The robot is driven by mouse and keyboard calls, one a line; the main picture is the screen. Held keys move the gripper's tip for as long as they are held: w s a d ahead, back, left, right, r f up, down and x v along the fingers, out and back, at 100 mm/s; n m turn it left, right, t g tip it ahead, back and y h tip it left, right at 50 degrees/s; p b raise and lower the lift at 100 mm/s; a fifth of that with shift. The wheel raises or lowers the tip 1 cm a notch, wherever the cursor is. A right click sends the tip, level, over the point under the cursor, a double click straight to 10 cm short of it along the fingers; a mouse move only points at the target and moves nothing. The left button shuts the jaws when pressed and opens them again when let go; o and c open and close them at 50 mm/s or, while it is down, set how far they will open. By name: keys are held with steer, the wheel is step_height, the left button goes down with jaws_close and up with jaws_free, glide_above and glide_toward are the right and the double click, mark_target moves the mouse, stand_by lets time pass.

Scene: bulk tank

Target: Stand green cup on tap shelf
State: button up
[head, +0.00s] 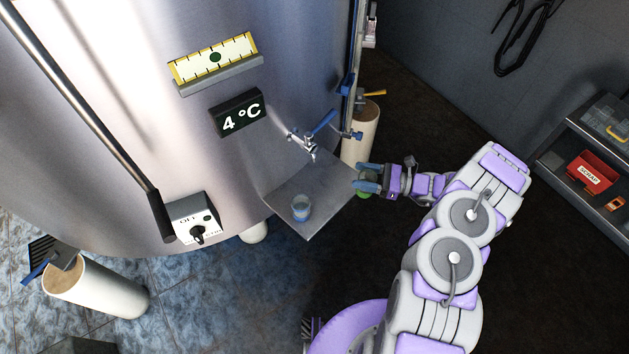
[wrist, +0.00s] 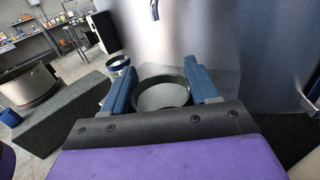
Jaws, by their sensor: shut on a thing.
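The green cup (head: 365,190) is in my gripper (head: 368,178), mostly hidden behind the blue fingers in the head view. In the wrist view the green cup (wrist: 162,94) is upright between the two blue fingers (wrist: 162,88), its open rim showing. The tap shelf (head: 310,211) is a grey plate on the tank's front, below the tap (head: 311,146). My gripper is at the shelf's right edge. I cannot tell whether the cup is over the shelf or just beside it.
A blue cup (head: 301,207) stands on the shelf's front left part; it also shows in the wrist view (wrist: 118,65). The shelf's middle is clear. A switch box (head: 195,218) is on the tank at the left. A cream post (head: 361,131) stands behind the shelf. A rack with a red scrap bin (head: 590,174) is far right.

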steer(key=shift+f+b+x, duration=0.6)
steer(key=shift+b+x, duration=0.05)
steer(key=shift+x, duration=2.1)
steer(key=shift+f+b+x, duration=0.6)
steer(key=shift+x, duration=2.1)
steer(key=shift+f+b+x, duration=0.6)
steer(key=shift+b+x, duration=0.05)
steer(key=shift+x, duration=2.1)
steer(key=shift+r, duration=0.1)
steer(key=o, duration=1)
